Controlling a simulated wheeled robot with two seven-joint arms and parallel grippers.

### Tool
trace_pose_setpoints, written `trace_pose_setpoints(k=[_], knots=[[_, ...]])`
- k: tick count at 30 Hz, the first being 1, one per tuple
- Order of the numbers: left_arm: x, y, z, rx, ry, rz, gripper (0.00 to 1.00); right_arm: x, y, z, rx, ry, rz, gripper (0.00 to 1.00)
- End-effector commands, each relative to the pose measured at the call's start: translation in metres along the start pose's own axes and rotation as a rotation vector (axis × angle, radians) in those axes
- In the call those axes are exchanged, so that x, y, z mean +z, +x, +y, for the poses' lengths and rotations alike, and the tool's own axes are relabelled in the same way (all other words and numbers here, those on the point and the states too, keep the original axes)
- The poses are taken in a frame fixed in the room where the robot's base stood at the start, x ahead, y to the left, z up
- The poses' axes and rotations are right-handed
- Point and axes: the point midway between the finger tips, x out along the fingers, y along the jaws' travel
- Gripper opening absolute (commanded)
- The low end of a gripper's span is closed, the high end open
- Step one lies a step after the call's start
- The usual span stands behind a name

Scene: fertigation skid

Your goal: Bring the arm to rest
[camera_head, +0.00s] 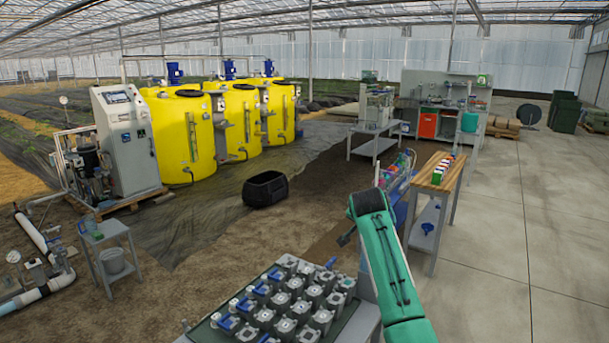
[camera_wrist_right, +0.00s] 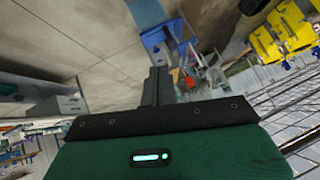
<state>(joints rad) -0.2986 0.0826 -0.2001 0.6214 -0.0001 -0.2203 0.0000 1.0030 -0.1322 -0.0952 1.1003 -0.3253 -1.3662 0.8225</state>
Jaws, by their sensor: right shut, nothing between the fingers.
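My right arm, in a green sleeve, reaches up from the bottom edge of the head view and bends at a dark joint. The fingers appear clear of any surface. My left gripper is not in the head view.
A wooden-topped table (camera_head: 437,174) stands right of the arm. Concrete floor (camera_head: 505,230) is open at right.

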Motion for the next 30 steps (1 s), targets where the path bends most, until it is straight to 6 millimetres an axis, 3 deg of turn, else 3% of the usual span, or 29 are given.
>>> trace_pose_setpoints(k=[10, 17, 20, 23, 30], knots=[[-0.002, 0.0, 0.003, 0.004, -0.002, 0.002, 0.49, 0.056, 0.053, 0.029, 0.014, -0.084, -0.051, 0.0], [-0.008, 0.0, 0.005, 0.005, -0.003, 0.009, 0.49, 0.115, 0.1, 0.064, 0.021, -0.167, -0.102, 0.0], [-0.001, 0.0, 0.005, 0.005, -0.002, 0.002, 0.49, 0.155, 0.125, 0.088, 0.026, -0.215, -0.136, 0.0], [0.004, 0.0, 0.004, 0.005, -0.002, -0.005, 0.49, 0.209, 0.155, 0.123, 0.029, -0.276, -0.182, 0.0], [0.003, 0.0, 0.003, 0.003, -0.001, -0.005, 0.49, 0.354, 0.205, 0.225, 0.023, -0.428, -0.3, 0.0]])
